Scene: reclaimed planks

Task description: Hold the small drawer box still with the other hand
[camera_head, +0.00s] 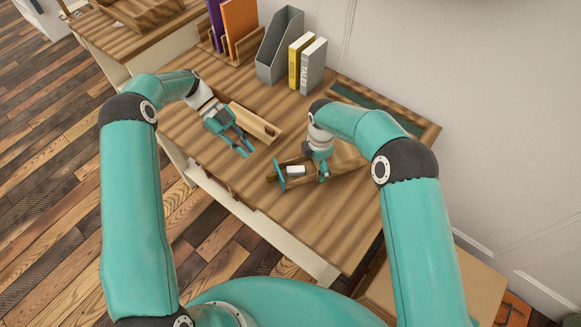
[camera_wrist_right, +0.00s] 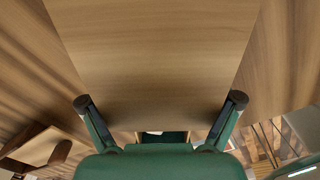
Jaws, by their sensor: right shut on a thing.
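The small drawer box (camera_head: 345,158) is wooden and stands on the desk. Its drawer, with a teal front (camera_head: 279,174), is pulled out toward the lower left, and a small white object (camera_head: 295,171) lies in it. My right gripper (camera_head: 321,172) is over the box, shut on it. In the right wrist view the box's wooden top (camera_wrist_right: 155,60) fills the middle, with the fingers (camera_wrist_right: 162,101) at its two sides. My left gripper (camera_head: 244,150) is open and empty above the desk, left of the drawer front and apart from it.
A wooden piece with a dark notch (camera_head: 255,122) lies beside my left gripper. A grey file holder (camera_head: 280,45), upright books (camera_head: 309,66) and a wooden rack (camera_head: 232,48) stand at the back. A wood-framed tray (camera_head: 425,133) is at the right.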

